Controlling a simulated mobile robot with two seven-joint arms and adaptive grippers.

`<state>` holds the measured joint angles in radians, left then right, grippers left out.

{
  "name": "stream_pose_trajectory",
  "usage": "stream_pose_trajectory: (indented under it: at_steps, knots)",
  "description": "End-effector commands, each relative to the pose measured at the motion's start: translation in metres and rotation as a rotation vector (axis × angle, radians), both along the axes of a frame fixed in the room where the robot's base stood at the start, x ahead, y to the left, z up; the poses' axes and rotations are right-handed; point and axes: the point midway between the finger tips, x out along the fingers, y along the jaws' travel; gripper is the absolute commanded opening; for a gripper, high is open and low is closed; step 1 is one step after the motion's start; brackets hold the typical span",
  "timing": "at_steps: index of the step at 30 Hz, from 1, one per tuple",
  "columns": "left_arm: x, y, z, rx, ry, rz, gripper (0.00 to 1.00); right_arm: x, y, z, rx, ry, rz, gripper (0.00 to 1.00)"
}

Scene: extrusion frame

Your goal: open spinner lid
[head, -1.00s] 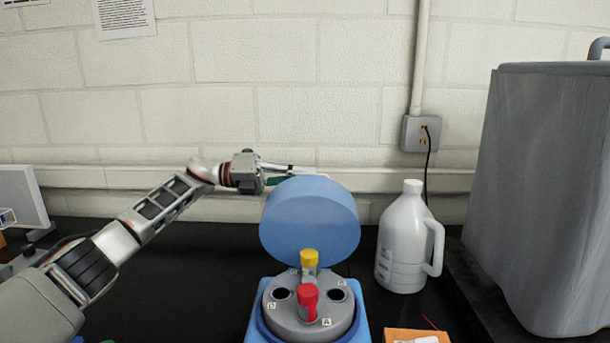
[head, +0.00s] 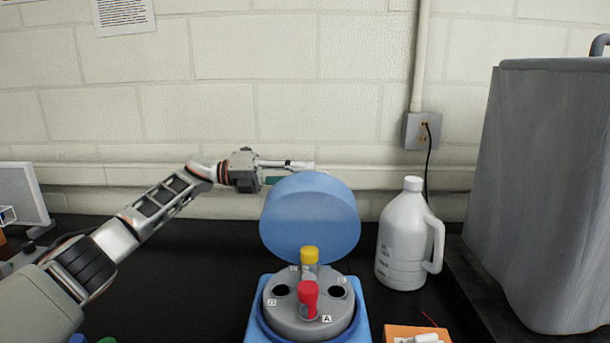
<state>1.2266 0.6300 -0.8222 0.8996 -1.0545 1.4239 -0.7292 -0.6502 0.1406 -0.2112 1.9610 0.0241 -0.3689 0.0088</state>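The blue spinner (head: 255,326) stands on the black bench at the bottom middle. Its round blue lid (head: 309,220) is raised and stands upright at the back. The grey rotor (head: 285,316) is exposed, with a yellow-capped tube (head: 309,255) at its back and a red-capped tube (head: 308,298) at its front. Dark empty holes show at its left and right. My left gripper (head: 297,172) is above and behind the lid's top edge. Its fingers are partly hidden by the lid, and I cannot tell whether they touch it. My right gripper is not in view.
A white jug (head: 404,240) stands right of the spinner. A large grey covered box (head: 545,190) fills the right side. An orange box (head: 415,333) lies at the bottom right. The wall with an outlet (head: 421,131) is close behind.

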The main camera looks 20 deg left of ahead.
Motion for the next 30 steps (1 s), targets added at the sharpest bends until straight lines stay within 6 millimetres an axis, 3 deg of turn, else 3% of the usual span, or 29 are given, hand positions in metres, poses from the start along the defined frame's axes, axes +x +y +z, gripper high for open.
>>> stream_pose_trajectory:
  at_steps: [16, 21, 30]
  knots:
    - [-0.026, 0.095, -0.001, 0.002, 0.002, 0.004, 0.25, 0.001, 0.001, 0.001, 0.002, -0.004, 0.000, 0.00]
    - [-0.030, 0.107, -0.001, 0.001, 0.001, 0.001, 0.25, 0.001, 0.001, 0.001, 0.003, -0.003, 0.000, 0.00]
    - [-0.031, 0.110, -0.001, 0.001, 0.001, 0.001, 0.25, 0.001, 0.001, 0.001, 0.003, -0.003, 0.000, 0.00]
